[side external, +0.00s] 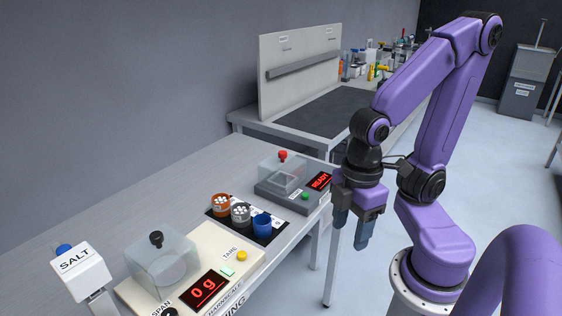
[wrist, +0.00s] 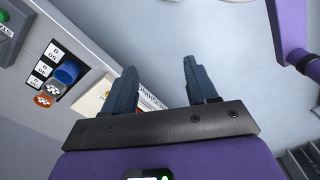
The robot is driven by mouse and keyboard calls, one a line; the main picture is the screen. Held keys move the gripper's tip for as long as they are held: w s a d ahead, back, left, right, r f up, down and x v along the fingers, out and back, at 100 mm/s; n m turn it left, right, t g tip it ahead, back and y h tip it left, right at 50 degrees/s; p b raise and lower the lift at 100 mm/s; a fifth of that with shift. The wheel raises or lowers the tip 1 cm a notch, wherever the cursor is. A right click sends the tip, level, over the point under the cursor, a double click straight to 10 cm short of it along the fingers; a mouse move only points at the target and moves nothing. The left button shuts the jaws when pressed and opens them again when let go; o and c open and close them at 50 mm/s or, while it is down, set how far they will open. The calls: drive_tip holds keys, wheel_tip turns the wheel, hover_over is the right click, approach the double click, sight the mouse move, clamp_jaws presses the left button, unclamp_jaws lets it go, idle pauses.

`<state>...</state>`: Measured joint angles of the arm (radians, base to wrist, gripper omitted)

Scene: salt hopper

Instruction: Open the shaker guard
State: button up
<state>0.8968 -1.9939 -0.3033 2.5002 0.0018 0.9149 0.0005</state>
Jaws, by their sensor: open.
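The shaker (side external: 290,192) is a dark grey unit at the far end of the bench, with a red READY display and a green button. Its clear guard (side external: 281,174) with a red knob (side external: 283,155) sits down over its top. In the wrist view only a corner of the shaker (wrist: 8,42) shows at the upper left; the guard is not visible there. My gripper (side external: 353,232) is open and empty, pointing down, to the right of the shaker and beyond the bench edge. In the wrist view its two fingers (wrist: 158,72) are apart with floor between them.
Orange, grey and blue containers (side external: 241,213) stand on a black mat near the shaker. A scale (side external: 233,262) reading 0 g, with a clear black-knobbed cover (side external: 162,262), and a SALT hopper (side external: 78,268) are nearer the camera. Open floor lies below my gripper.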

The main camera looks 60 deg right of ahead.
drive_tip(key=w+d+r+m, duration=0.2)
drive_tip(key=w+r+m, duration=0.2)
drive_tip(key=w, duration=0.8)
drive_tip(key=w+d+r+m, duration=0.2)
drive_tip(key=w+r+m, duration=0.2)
drive_tip(key=w, duration=0.8)
wheel_tip(320, 180, up, 2)
drive_tip(key=r+m, duration=0.1)
drive_tip(key=m, duration=0.6)
hover_over(283, 152)
wheel_tip(283, 152, down, 17)
drive_tip(key=shift+r, duration=0.1)
clamp_jaws()
drive_tip(key=shift+d, duration=0.1)
